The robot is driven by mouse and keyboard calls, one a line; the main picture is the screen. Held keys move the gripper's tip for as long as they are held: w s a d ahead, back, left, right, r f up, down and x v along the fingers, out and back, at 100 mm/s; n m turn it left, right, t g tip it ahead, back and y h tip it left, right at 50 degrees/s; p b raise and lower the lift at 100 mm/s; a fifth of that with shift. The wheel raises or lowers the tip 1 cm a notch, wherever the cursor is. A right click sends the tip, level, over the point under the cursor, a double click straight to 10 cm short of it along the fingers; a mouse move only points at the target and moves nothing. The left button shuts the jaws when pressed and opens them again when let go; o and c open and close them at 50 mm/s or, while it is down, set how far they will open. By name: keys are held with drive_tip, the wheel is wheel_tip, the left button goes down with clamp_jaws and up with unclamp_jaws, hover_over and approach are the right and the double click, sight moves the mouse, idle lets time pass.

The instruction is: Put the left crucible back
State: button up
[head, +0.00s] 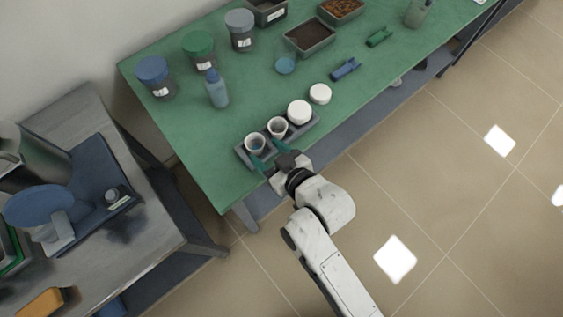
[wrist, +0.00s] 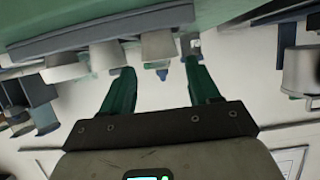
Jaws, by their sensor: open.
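A grey rack (head: 242,154) stands at the front left of the green table and holds a row of crucibles. The left crucible (head: 255,144) is in its left end, open at the top with a dark inside. The middle crucible (head: 278,127) is also open. The right crucible (head: 299,112) has a white top. My gripper (head: 266,159) is open at the rack's front, its green fingers pointing at the left crucible. In the wrist view, which is upside down, my gripper (wrist: 161,70) has nothing between its fingers, and a crucible (wrist: 158,46) lies ahead of the gap.
A round white lid (head: 320,94) lies right of the rack. A blue bottle (head: 216,90), lidded jars (head: 198,47) and a soil tray (head: 309,37) stand behind. Blue (head: 345,69) and green (head: 379,37) tools lie to the right. A metal bench (head: 150,215) stands left.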

drive_tip(key=v, duration=0.5)
drive_tip(key=shift+s+d+r, duration=0.15)
drive_tip(key=shift+s+d, duration=0.05)
drive_tip(key=shift+s, duration=0.15)
drive_tip(key=s+d+f+m+g+h, duration=0.2)
drive_tip(key=d+f+h, duration=0.1)
drive_tip(key=d, duration=0.4)
drive_tip(key=s+d+f+m+g+h, duration=0.1)
drive_tip(key=s+d+f+g+h, duration=0.15)
drive_tip(key=d, duration=0.35)
drive_tip(key=s+d+m+g+h, duration=0.2)
drive_tip(key=s+d+m+g, duration=0.2)
drive_tip(key=s+d, duration=0.7)
drive_tip(key=shift+s+d+g, duration=0.25)
drive_tip(key=shift+s+g, duration=0.6)
drive_tip(key=shift+s, duration=0.05)
